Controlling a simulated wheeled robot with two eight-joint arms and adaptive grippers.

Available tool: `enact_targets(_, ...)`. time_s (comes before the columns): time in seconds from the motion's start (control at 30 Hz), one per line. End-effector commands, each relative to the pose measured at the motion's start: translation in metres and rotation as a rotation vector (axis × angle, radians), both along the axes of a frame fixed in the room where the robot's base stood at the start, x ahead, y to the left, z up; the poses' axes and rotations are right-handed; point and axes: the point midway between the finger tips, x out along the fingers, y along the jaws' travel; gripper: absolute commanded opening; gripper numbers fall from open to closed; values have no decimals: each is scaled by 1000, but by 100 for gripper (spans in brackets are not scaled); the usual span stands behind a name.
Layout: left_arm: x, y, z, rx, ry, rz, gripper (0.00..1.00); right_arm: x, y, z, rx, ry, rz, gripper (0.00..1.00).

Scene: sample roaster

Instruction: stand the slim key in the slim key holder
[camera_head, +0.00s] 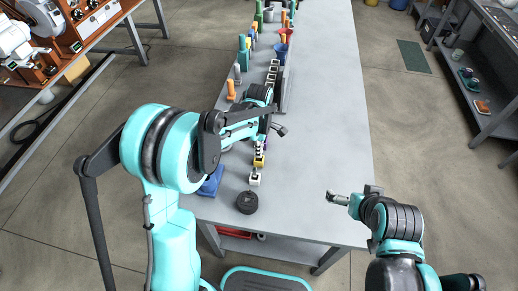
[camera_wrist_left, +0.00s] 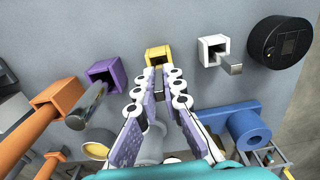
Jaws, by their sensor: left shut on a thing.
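My left gripper (camera_head: 260,149) reaches down over the table's left side, and its fingers fill the middle of the left wrist view (camera_wrist_left: 165,76). It is shut on a thin piece, taken to be the slim key, which the fingers and their purple pads almost wholly hide. The fingertips are at a yellow square holder (camera_wrist_left: 157,54), which also shows in the head view (camera_head: 259,162). I cannot tell whether the piece is inside that holder. My right gripper (camera_head: 338,198) is over the table's front right, apart from everything; its jaw gap is unclear.
A white holder (camera_wrist_left: 209,45) with a metal bar and a purple holder (camera_wrist_left: 103,72) with a metal rod flank the yellow one. An orange piece (camera_wrist_left: 58,95), a black round thing (camera_wrist_left: 280,43) and a blue part (camera_wrist_left: 242,122) are close. The table's right side (camera_head: 330,110) is clear.

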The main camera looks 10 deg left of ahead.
Motion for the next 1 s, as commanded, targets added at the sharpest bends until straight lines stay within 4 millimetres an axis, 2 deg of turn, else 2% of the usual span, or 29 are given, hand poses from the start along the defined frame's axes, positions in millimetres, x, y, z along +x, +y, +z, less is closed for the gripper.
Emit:
enact_targets(0.5,0,0,-22,0,0,0,0,0,0,-17,0,0,0,100)
enact_targets(0.6,0,0,-21,0,0,0,29,0,0,-16,0,0,0,100)
enact_targets(0.63,0,0,-21,0,0,0,32,0,0,-16,0,0,0,100)
enact_targets(1.0,0,0,-15,0,0,0,32,0,0,-16,0,0,0,100)
